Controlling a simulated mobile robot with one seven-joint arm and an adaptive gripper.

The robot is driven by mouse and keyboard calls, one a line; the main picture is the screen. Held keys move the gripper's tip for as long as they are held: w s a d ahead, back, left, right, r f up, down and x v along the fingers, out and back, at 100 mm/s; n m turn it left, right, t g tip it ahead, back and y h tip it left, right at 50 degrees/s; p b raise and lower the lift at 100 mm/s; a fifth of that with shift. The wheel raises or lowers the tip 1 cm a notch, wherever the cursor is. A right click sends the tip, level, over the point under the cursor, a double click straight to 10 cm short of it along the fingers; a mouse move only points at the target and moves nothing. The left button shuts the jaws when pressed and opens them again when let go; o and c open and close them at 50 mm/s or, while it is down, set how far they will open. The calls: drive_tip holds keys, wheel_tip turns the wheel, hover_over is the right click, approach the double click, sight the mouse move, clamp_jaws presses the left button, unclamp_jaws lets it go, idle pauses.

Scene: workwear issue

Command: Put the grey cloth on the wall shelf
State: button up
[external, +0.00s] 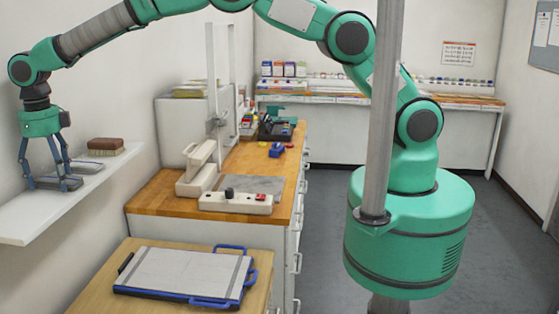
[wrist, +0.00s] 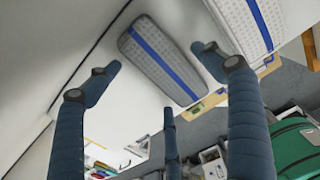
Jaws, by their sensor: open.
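The grey cloth (wrist: 160,55), a folded checked pad with a blue stripe, lies flat on the white wall shelf (external: 35,222) in the wrist view. My gripper (external: 52,185) is low over the shelf at the left of the external view, its fingers spread and their tips close to the shelf. In the wrist view my gripper (wrist: 160,68) is open, with a fingertip on either side of the cloth and gaps between. In the external view the fingers partly hide the cloth. Exact contact with the shelf is hard to tell.
A brown brush (external: 105,145) stands farther back on the shelf, with a flat grey item (external: 88,166) in front. A tray with blue handles (external: 185,272) lies on the low table.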

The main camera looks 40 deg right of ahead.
sight(55, 180)
wheel_tip(55, 180, up, 12)
drive_tip(key=b, duration=0.1)
drive_tip(key=shift+r, duration=0.15)
idle(0.4)
idle(0.5)
idle(0.5)
